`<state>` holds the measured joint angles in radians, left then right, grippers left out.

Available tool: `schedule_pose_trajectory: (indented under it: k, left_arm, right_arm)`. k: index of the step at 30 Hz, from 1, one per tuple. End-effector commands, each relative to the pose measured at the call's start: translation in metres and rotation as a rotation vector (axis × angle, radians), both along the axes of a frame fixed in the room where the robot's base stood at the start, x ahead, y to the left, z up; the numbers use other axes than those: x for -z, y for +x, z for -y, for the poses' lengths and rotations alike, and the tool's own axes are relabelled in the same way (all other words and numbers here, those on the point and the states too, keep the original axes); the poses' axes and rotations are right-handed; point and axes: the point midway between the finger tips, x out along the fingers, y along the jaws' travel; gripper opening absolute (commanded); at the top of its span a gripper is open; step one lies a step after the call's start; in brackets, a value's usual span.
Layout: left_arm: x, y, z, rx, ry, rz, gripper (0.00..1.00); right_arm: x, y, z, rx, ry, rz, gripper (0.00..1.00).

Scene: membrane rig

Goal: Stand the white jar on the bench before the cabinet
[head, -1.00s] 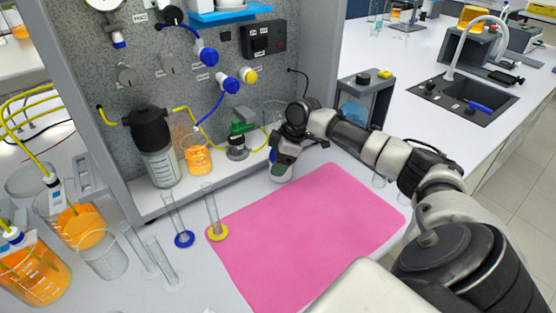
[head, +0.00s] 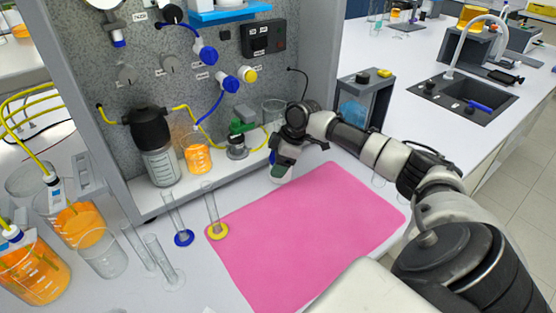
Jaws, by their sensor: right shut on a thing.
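The white jar (head: 280,173), pale with a dark green patch, is at the bench before the cabinet, by the far left edge of the pink mat. It looks upright. My right gripper (head: 285,158) is at its upper part, shut on it, and hides much of its top. I cannot tell whether the jar's base rests fully on the bench (head: 235,183). The grey cabinet (head: 90,100) stands behind it. My left gripper is not in view.
The pink mat (head: 310,225) is clear. Glass cylinders with a yellow foot (head: 217,231) and a blue foot (head: 184,238) stand left of it. A pump bottle (head: 160,165), an orange beaker (head: 198,158) and a green-topped valve (head: 238,145) stand inside the cabinet.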

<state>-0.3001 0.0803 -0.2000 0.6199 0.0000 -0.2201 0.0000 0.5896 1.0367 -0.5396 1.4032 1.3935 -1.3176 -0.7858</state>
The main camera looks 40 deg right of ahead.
Motion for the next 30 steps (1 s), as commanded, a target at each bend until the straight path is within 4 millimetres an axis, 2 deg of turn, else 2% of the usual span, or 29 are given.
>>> schedule_pose_trajectory:
  k: [9,17,18,22,23,30]
  left_arm:
    - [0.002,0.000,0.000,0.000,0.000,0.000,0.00]
    - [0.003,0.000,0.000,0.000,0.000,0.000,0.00]
    - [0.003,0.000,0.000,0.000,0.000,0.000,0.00]
    - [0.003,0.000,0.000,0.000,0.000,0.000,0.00]
    - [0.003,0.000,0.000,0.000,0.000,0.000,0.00]
    - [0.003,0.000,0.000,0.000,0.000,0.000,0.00]
  right_arm:
    - [0.013,-0.003,-0.001,-0.003,0.000,-0.016,0.44]
    - [0.016,-0.004,-0.002,-0.003,0.001,-0.023,0.44]
    - [0.016,-0.004,-0.002,-0.004,0.002,-0.024,0.73]
    - [0.016,-0.004,-0.002,-0.002,0.001,-0.023,0.93]
    - [0.016,-0.004,-0.002,-0.002,0.001,-0.022,0.97]
    - [0.016,-0.004,-0.001,0.001,-0.001,-0.022,0.97]
